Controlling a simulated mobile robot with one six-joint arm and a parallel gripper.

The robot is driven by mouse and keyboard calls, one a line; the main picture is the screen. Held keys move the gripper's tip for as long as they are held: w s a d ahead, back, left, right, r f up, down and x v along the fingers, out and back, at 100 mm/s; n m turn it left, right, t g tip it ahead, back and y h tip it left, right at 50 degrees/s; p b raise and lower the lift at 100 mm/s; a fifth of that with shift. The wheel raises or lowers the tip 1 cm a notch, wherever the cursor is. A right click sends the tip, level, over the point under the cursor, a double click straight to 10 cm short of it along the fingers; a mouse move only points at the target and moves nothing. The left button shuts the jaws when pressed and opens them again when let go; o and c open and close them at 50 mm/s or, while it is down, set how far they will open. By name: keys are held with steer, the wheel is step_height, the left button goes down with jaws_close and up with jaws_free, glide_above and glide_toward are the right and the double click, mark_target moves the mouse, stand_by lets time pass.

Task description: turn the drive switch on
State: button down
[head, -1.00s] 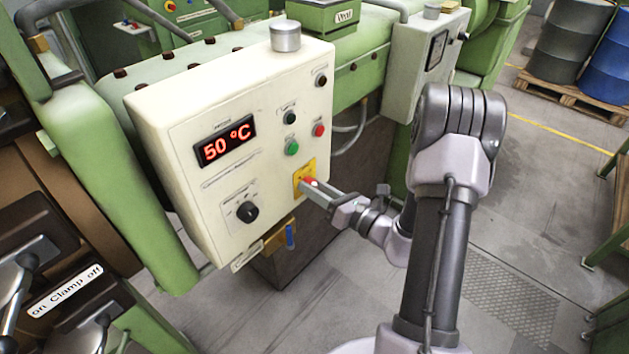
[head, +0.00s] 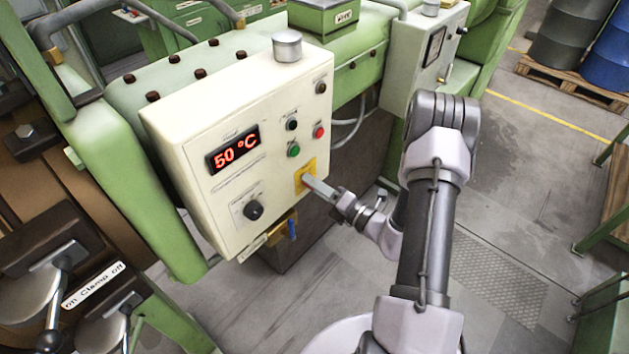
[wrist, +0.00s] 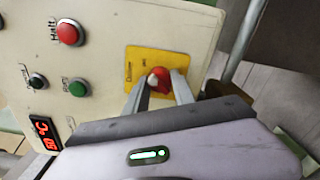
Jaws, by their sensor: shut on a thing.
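The red drive switch (wrist: 160,84) sits on a yellow plate (wrist: 148,60) on the cream control panel, seen in the wrist view. A small pale part shows at the knob's left side. My gripper (wrist: 160,78) is shut on the red knob, with one finger on each side of it. In the head view, my gripper (head: 306,180) reaches the yellow plate (head: 299,171) at the panel's lower right. There the fingers hide the knob. I cannot tell from the knob which setting it is at.
The panel (head: 178,138) also carries a red 50 °C display (head: 234,151), a black rotary knob (head: 253,209), a green button (head: 294,150) and a red button (head: 318,132). A padlock-like blue item (head: 292,229) hangs below. Floor right of my arm is clear.

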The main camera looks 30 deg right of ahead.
steer(key=shift+m, duration=0.3)
stand_by(0.4)
steer(key=c, duration=1.1)
jaws_free()
steer(key=shift+o, duration=0.2)
steer(key=p+v, duration=0.1)
steer(key=v, duration=1.6)
steer(key=shift+s, duration=0.2)
steer(key=shift+r, duration=0.1)
